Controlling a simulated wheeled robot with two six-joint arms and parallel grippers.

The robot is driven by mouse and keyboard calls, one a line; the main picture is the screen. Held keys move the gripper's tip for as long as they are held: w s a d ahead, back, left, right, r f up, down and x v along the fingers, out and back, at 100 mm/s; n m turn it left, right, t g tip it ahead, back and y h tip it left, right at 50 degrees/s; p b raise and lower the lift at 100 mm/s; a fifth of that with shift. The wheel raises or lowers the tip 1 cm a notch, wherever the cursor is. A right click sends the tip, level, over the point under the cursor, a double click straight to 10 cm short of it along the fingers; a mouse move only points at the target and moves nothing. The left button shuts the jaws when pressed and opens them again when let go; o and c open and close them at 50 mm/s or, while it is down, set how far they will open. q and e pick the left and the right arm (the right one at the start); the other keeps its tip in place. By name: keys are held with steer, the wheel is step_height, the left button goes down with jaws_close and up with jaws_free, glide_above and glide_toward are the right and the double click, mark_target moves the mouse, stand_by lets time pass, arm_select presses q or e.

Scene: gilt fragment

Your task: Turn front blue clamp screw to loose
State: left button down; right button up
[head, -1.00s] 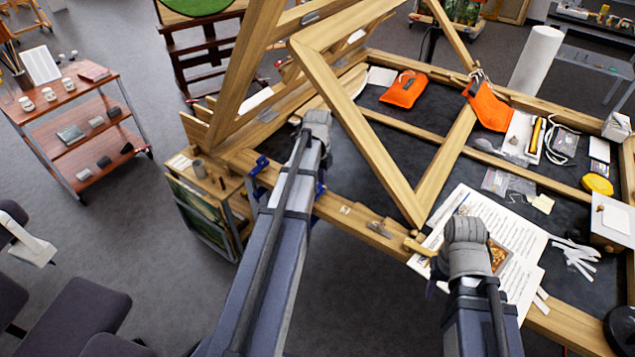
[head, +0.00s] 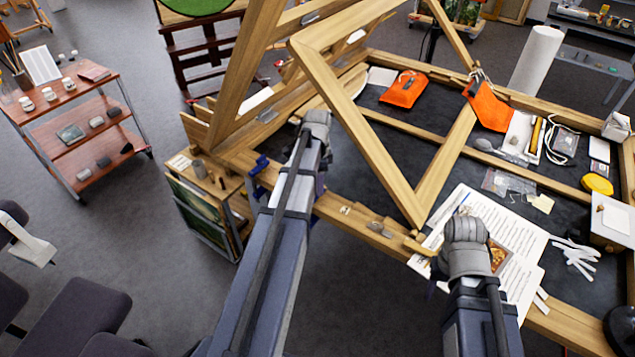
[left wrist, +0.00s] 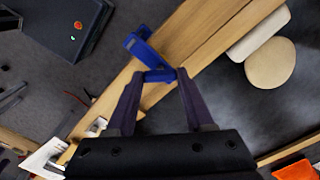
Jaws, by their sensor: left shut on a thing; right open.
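In the left wrist view, a blue clamp (left wrist: 143,48) grips the edge of a wooden beam (left wrist: 190,45). My left gripper (left wrist: 160,76) is shut on the clamp's blue screw end, between its dark fingertips. In the head view, my left arm reaches the table's front rail and mostly hides that gripper and the clamp there. Another blue clamp part (head: 261,163) shows on the rail just left of my arm. My right gripper (head: 432,268) is mostly hidden behind its own wrist, above the papers near the front rail; it is open.
A wooden stretcher frame (head: 365,130) leans over the dark tabletop, close to both arms. Printed sheets (head: 520,240), orange pouches (head: 404,88) and small tools lie on the right. A storage rack (head: 205,205) stands left of my left arm.

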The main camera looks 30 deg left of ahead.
arm_select(q)
steer(key=n, duration=0.4)
steer(key=shift+n, duration=0.3)
steer(key=n, duration=0.3)
steer(key=shift+n, duration=0.3)
steer(key=n, duration=0.4)
steer(key=shift+n, duration=0.3)
steer(key=n, duration=0.3)
steer(key=shift+n, duration=0.3)
steer(key=n, duration=0.4)
steer(key=shift+n, duration=0.3)
steer(key=n, duration=0.3)
steer(key=shift+n, duration=0.3)
steer(key=n, duration=0.4)
steer(key=shift+n, duration=2.2)
